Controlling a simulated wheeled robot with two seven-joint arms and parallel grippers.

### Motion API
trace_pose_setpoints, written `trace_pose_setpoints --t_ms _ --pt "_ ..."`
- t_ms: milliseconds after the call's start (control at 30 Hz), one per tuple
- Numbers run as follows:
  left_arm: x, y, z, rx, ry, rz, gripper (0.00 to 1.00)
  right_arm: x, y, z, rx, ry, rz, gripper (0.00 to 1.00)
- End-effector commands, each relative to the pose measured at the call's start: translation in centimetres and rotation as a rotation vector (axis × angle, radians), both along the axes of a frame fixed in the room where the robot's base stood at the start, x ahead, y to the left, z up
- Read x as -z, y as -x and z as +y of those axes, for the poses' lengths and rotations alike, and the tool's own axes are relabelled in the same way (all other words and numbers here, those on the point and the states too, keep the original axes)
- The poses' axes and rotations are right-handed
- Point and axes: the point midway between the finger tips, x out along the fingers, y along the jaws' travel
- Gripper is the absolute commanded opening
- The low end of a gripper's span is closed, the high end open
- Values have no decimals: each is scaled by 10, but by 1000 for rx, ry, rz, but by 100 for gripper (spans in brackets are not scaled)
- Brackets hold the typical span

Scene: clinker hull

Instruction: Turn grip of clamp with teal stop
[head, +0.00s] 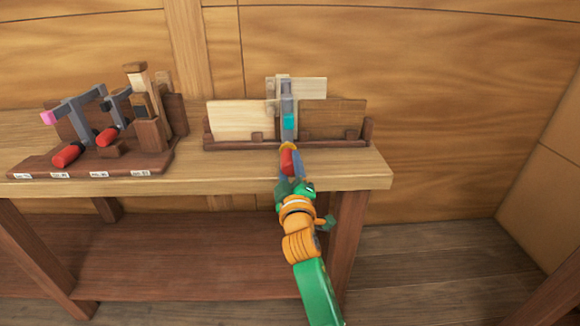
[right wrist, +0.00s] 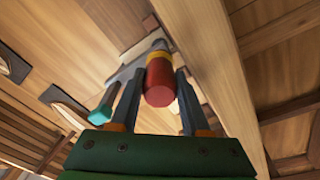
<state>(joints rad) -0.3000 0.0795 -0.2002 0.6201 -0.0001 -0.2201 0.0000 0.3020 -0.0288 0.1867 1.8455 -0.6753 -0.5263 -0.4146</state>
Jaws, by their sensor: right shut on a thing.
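The clamp with the teal stop (head: 289,121) has a grey bar and stands upright at the board stand, near the right end of the bench. Its red grip (head: 288,161) points toward me, with a yellow collar behind it. In the right wrist view the red grip (right wrist: 160,84) lies between the two fingers, and the teal stop (right wrist: 104,104) shows to the left. My right gripper (head: 291,174) is shut on the red grip, reaching in from the front. The fingers partly hide the grip in the head view. My left gripper is not in view.
A dark rack (head: 25,166) at left holds other clamps, one with a pink stop (head: 48,117), with labels along its front. The board stand (head: 240,146) holds a pale board (head: 240,118) and a darker board (head: 335,118). Bare bench top (head: 200,172) lies between rack and stand.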

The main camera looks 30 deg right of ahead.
Motion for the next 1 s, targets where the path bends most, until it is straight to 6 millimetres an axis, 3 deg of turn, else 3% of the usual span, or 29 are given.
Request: trace_pose_setpoints --t_ms 67,100,167,200,767,1000 --pt "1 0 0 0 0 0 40 5 0 0 0 -5 12 0" --pt "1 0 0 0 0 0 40 5 0 0 1 -6 12 57" --pt "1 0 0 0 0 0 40 5 0 0 1 -5 11 73" --pt "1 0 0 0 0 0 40 4 0 0 1 -4 10 76" --pt "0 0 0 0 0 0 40 2 2 1 0 -1 4 76" --pt "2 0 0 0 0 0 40 8 44 24 -1 -4 6 76"
